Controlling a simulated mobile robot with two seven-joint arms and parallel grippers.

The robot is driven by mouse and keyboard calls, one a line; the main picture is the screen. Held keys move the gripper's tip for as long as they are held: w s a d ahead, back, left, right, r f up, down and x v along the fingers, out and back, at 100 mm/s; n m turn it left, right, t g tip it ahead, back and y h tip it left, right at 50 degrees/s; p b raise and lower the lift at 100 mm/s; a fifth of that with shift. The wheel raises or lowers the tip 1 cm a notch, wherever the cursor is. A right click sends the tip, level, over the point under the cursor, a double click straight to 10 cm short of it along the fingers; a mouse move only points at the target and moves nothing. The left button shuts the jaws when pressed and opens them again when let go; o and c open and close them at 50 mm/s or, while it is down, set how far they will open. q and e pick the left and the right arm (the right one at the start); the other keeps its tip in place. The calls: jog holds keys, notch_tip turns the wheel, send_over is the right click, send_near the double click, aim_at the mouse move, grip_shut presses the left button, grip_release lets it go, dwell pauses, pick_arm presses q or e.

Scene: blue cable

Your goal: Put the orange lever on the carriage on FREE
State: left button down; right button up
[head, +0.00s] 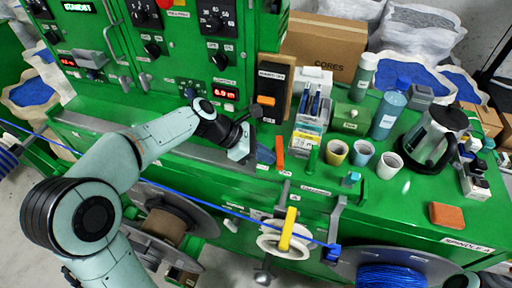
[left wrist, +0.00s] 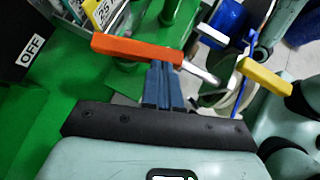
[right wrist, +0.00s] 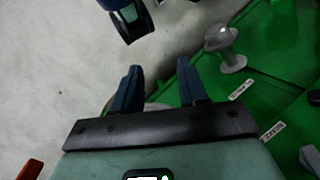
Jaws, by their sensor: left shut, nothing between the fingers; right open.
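The orange lever (head: 279,153) stands up from the green machine's front ledge in the head view. In the left wrist view the orange lever (left wrist: 138,49) lies across the picture just past my left fingertips, with a metal rod at its right end. My left gripper (head: 264,154) is shut and empty, right beside the lever; its blue fingers (left wrist: 162,72) overlap the lever in its own view, and I cannot tell whether they touch it. My right gripper (right wrist: 158,76) is open and empty over grey floor beside a green surface. No FREE marking is legible.
A yellow lever (head: 288,229) sits on a white wheel below the ledge. The blue cable (head: 205,204) runs across the front to a blue block (head: 331,254). Cups, bottles and a kettle (head: 432,140) crowd the bench at right. An OFF label (left wrist: 31,50) shows left of my fingers.

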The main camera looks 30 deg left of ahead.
pick_arm(q)
jog(key=shift+d, duration=0.35)
pick_arm(e)
jog(key=shift+w+r, duration=0.3)
jog(key=shift+r, duration=0.05)
pick_arm(q)
jog(key=shift+d, duration=0.1)
pick_arm(e)
jog(key=shift+r, duration=0.1)
pick_arm(q)
jog(key=shift+p, duration=0.3)
